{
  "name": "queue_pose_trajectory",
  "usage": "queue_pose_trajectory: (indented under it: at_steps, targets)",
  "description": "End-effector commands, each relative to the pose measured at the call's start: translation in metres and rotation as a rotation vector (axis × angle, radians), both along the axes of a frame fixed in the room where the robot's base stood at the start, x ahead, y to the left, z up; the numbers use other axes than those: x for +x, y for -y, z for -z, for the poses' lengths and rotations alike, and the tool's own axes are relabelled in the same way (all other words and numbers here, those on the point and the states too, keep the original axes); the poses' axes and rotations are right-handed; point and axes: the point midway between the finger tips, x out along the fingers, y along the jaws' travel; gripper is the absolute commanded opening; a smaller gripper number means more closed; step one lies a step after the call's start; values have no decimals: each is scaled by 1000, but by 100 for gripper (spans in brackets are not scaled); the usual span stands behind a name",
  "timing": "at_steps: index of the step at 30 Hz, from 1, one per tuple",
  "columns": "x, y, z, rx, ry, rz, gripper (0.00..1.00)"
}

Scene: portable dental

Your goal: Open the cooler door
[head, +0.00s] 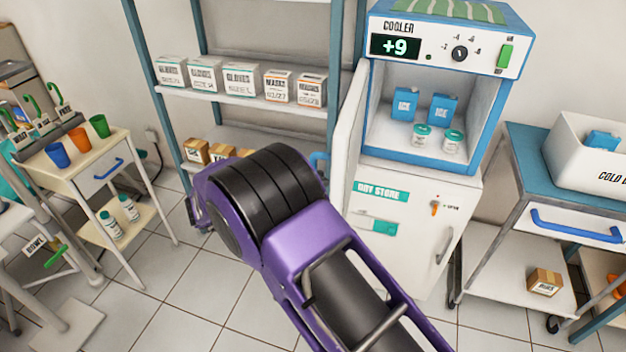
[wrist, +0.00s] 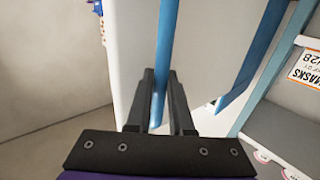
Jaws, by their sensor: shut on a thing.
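The cooler (head: 445,40) is a white and blue box with a +9 display. Its front is uncovered, and two blue ICE packs (head: 405,103) and two small jars (head: 421,135) show inside. The cooler door (head: 347,128) stands swung out on the left side, seen nearly edge-on. Its blue handle (head: 319,164) shows beside the door, partly hidden by my arm. In the wrist view, my gripper (wrist: 160,75) is shut on the blue handle bar (wrist: 167,35), beside the white door panel (wrist: 130,45). My fingers are hidden in the head view.
A shelf rack (head: 235,98) with glove and mask boxes stands left of the door, close to it. Below the cooler is a white DRY STORE cabinet (head: 410,240). A cart (head: 535,260) stands at right, and a small table (head: 75,150) at left. Floor between is clear.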

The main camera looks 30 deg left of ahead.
Motion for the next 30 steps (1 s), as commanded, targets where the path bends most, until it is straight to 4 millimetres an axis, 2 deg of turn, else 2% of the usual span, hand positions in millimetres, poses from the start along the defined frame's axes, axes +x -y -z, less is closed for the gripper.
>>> queue_pose_trajectory:
  at_steps: [8, 9, 13, 14, 30]
  targets:
    - [4, 1, -4, 2, 8, 1, 0]
    - [4, 1, -4, 2, 8, 1, 23]
    - [3, 1, -3, 1, 6, 0, 47]
    - [3, 1, -2, 2, 6, 0, 50]
    - [-1, -2, 0, 1, 1, -1, 50]
